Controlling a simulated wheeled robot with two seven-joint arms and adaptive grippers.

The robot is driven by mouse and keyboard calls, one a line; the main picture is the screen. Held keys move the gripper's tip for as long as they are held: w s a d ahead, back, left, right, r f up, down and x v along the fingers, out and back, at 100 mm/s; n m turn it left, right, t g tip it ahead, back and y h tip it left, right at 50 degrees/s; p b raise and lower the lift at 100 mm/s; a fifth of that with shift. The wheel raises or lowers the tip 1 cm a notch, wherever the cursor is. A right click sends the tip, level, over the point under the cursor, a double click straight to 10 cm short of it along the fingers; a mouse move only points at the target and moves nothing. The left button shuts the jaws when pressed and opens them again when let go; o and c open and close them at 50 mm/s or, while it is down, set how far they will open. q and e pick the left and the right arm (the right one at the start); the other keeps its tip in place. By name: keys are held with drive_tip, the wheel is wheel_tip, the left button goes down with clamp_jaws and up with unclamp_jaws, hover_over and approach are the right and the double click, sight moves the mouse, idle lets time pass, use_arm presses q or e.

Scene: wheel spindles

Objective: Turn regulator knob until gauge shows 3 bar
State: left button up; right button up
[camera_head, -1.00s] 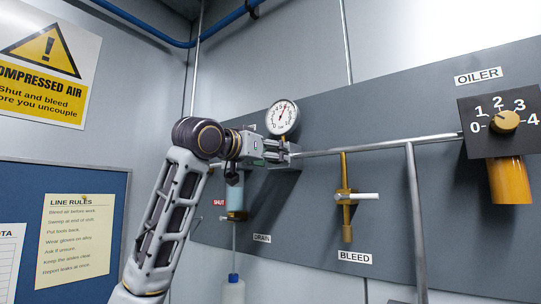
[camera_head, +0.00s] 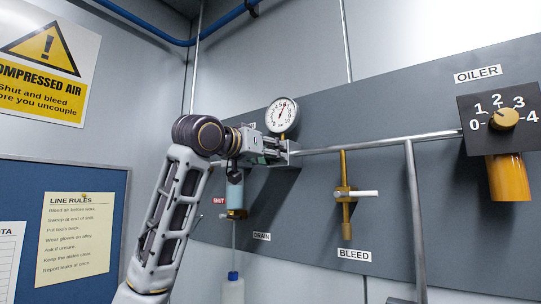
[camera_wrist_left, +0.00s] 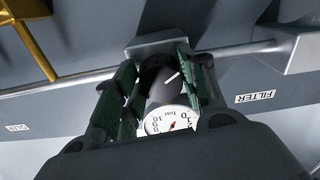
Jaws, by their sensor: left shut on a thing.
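The pressure gauge (camera_head: 282,115) is a round white dial above the regulator on the grey panel. In the head view its needle points up, leaning a little right; I cannot read an exact value. The gauge (camera_wrist_left: 170,121) also shows upside down in the left wrist view, with a red-tipped needle and "bar" on it. The black regulator knob (camera_wrist_left: 155,76), with a white mark, sits between my left gripper's green-lined fingers. My left gripper (camera_head: 270,150) is shut on this knob, which its fingers hide in the head view. My right gripper is out of view.
A metal pipe (camera_head: 370,145) runs right from the regulator. A brass bleed valve (camera_head: 345,210) with a white lever hangs below it. The oiler dial (camera_head: 503,118) is at the far right. A blue-tinted filter bowl (camera_head: 236,199) hangs below my gripper.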

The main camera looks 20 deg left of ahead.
use_arm(q)
drive_tip(key=n+b, duration=0.1)
drive_tip(key=n, duration=1)
drive_tip(key=n+b, duration=0.1)
drive_tip(key=n, duration=1.1)
drive_tip(key=shift+d+r+b, duration=0.1)
drive_tip(key=shift+d+b, duration=0.1)
drive_tip(key=shift+b, duration=0.1)
drive_tip(key=shift+n, duration=0.3)
drive_tip(key=o, duration=1)
drive_tip(key=shift+a, duration=0.15)
